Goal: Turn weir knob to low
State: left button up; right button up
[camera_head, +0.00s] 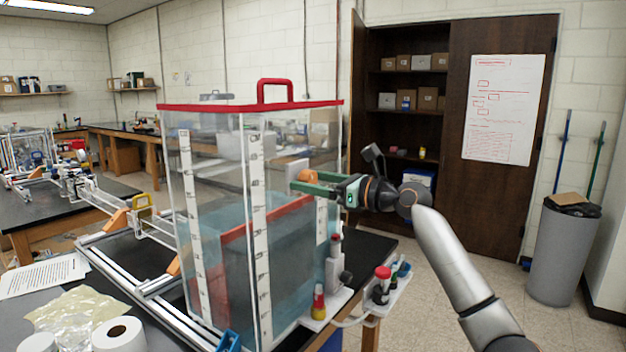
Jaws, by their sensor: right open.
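A clear water tank (215,150) with a red-edged lid and a red handle stands on the dark bench. A red-edged weir plate (262,218) shows inside it, partly under water. An orange knob (307,175) sits in front of a pale block at the tank's right side; I take it for the weir knob. Its setting marks are too small to read. My right gripper (304,182) comes in from the right, open, with its green fingers at the orange knob and partly overlapping it. I cannot tell whether they touch it. My left gripper is not in view.
A small pump-like fitting (334,262) and a holder with red-capped bottles (382,287) stand below my right gripper. An aluminium extrusion frame (140,275) lies left of the tank. A paper roll (119,335) is at front left.

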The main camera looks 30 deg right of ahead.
jog(key=shift+c, duration=0.3)
grip_shut()
dwell(0.3)
